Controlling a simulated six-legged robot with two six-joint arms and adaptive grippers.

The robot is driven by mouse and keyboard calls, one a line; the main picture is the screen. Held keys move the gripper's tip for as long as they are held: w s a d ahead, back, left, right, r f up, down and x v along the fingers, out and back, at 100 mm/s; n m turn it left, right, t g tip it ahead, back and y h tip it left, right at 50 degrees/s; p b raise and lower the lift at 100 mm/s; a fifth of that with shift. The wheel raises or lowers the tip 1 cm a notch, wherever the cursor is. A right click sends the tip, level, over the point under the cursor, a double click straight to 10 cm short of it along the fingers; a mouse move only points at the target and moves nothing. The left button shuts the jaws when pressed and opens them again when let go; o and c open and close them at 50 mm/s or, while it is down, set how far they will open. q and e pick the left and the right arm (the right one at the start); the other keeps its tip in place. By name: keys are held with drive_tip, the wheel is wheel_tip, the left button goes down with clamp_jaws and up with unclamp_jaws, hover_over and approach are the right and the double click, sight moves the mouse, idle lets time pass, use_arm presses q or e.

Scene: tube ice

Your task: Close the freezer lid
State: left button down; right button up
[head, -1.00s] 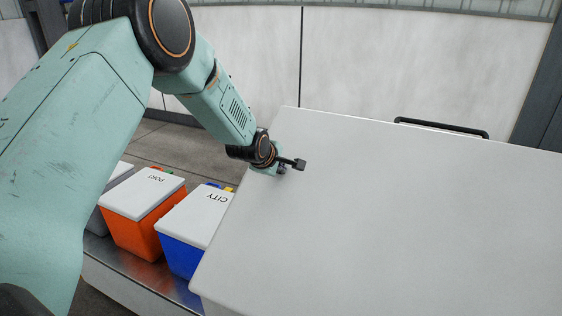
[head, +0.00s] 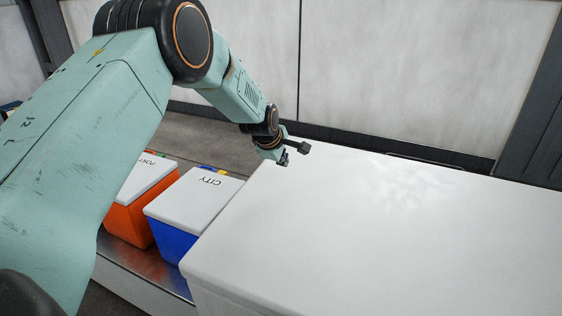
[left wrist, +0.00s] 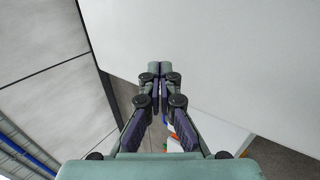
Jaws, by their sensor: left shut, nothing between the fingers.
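The freezer lid (head: 400,235) is a large white panel that fills the right half of the head view. It lies about level over the white freezer body (head: 205,297); I cannot tell whether a small gap remains along its edges. The lid also shows as a pale surface in the left wrist view (left wrist: 230,60). My left gripper (head: 293,156) is shut and empty at the lid's far left corner. I cannot tell whether it touches the lid. In the left wrist view its fingers (left wrist: 160,70) are together against the pale surface. My right gripper is out of view.
An orange box marked PORT (head: 128,218) and a blue box marked CITY (head: 172,240), both with white lids, stand on a metal shelf (head: 135,262) left of the freezer. A pale wall (head: 400,70) stands behind. A dark handle (head: 430,160) shows barely beyond the lid's far edge.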

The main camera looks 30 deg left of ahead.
sight(286, 179)
use_arm(q)
drive_tip(key=shift+w+a+f+b, duration=0.1)
drive_tip(key=shift+f+b, duration=0.2)
drive_tip(key=shift+f, duration=0.4)
drive_tip(key=b+x, duration=0.1)
drive_tip(key=x, duration=0.2)
drive_tip(key=s+b+x, duration=0.1)
drive_tip(key=x, duration=0.1)
drive_tip(key=shift+f+b, duration=0.3)
drive_tip(key=shift+f, duration=0.15)
drive_tip(key=shift+w+f+b, duration=0.15)
drive_tip(key=shift+f+b, duration=0.2)
drive_tip(key=shift+f, duration=0.45)
drive_tip(key=shift+f, duration=0.1)
drive_tip(key=shift+f, duration=0.1)
